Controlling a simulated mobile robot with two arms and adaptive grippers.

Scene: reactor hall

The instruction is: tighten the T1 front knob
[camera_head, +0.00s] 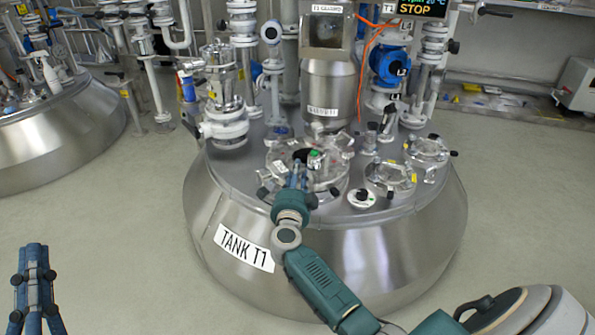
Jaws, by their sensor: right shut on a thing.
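Tank T1 (330,262) is a large steel vessel with a label on its front. A round port cover (338,182) with several black-ended clamp knobs sits on the front of its top. My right gripper (298,176) reaches from the lower right to the front part of this cover. It is shut on the T1 front knob, which the fingers largely hide. I cannot tell from this view how far the knob is turned. My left gripper (36,256) is at the lower left, pointing up over the floor, away from the tank. Its opening is unclear.
Smaller ports (390,178) with clamps stand on the tank top to the right. A steel column (330,90) and a blue instrument (389,66) rise behind the cover. A second tank (65,140) stands at the left. The floor between is clear.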

